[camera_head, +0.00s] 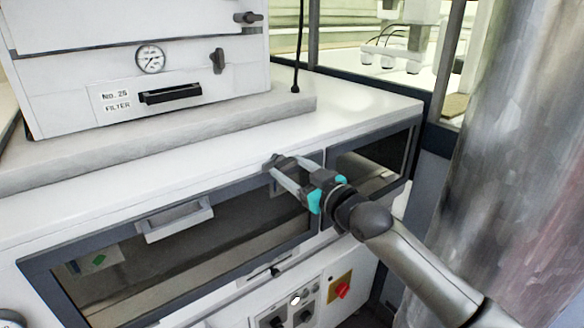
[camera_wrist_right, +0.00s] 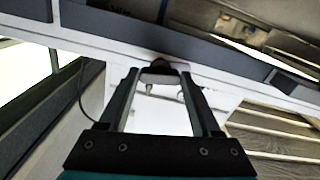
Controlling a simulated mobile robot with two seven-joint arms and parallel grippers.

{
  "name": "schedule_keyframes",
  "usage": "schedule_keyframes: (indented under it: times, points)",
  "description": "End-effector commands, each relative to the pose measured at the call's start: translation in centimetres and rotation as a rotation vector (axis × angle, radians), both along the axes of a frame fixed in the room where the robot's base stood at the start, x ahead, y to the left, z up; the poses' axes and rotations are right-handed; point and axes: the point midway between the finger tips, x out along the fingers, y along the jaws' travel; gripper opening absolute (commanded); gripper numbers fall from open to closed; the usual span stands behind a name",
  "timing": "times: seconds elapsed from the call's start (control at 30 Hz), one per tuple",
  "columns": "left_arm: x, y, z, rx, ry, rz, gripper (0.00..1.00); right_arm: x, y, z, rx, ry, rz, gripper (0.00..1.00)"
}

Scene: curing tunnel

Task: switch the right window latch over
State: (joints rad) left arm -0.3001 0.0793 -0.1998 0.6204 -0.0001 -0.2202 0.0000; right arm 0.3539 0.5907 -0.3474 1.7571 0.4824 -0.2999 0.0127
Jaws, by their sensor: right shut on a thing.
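The right window latch (camera_wrist_right: 160,62) is a small dark knob at the top edge of the long window, near its right end. In the head view it is mostly hidden by my fingertips. My right gripper (camera_head: 281,165) reaches in from the right, its two grey fingers closed on the latch. The wrist view shows the fingertips (camera_wrist_right: 160,74) meeting at the dark knob. Which way the latch is turned cannot be told. The long dark-framed window (camera_head: 215,258) looks closed, with a pale handle (camera_head: 176,220) at its upper middle. My left gripper is not in view.
A white filter box (camera_head: 215,88) with a gauge and black handle stands on the tunnel top. A smaller dark window (camera_head: 372,165) lies right of my gripper. Switches and a red knob (camera_head: 342,291) sit below. A large grey column (camera_head: 520,150) blurs the right side.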

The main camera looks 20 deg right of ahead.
Motion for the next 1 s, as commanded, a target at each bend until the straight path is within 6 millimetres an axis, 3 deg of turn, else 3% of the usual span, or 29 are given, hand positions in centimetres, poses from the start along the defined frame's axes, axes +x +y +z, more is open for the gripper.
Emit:
schedule_keyframes:
  times: [1.0]
  points:
    - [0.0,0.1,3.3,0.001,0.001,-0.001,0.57,0.0,0.0,0.1,-0.902,-0.328,0.001,0.09]
